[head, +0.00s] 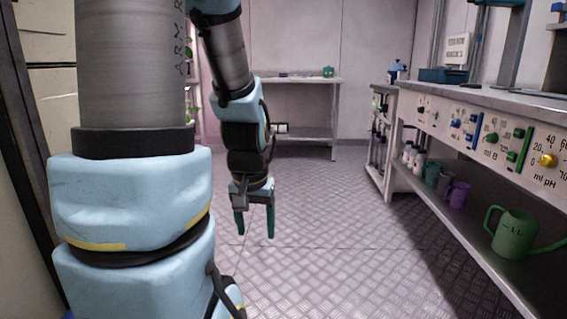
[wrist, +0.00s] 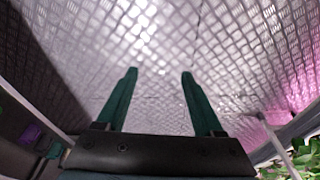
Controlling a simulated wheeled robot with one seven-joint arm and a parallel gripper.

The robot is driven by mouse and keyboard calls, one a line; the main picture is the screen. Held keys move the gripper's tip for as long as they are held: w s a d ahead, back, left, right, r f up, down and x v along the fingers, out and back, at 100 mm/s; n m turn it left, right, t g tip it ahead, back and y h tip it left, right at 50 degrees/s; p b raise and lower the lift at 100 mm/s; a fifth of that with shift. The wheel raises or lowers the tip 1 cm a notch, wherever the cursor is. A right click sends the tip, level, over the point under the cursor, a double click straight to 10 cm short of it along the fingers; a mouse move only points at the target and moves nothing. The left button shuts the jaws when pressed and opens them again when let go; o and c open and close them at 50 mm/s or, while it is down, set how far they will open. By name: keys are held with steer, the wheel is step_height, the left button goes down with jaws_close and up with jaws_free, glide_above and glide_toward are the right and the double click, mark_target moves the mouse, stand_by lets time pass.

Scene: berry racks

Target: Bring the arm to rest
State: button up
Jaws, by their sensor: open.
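My gripper (head: 254,222) hangs from my arm left of the middle in the head view, its green fingers pointing down above the metal floor. The fingers are apart with nothing between them. In the wrist view my gripper (wrist: 158,78) is also open and empty, with only the patterned floor (wrist: 160,40) beyond the fingertips. My upper arm fills the left of the head view and hides what lies behind it.
A bench with dosing panels (head: 480,135) runs along the right. Its lower shelf (head: 455,225) holds a green watering can (head: 512,235), a purple cup (head: 459,194) and bottles. A table (head: 300,81) stands at the back. Open floor (head: 330,200) lies between. Green leaves (wrist: 302,160) show at lower right in the wrist view.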

steer(key=w+p+v, duration=0.2)
steer(key=p+v, duration=1.4)
steer(key=w+r+p+v, duration=0.1)
steer(key=w+p+v, duration=0.1)
steer(key=p+v, duration=1.4)
steer(key=shift+r+n+g+p, duration=0.2)
steer(key=shift+n+g+p, duration=0.2)
steer(key=shift+p, duration=0.05)
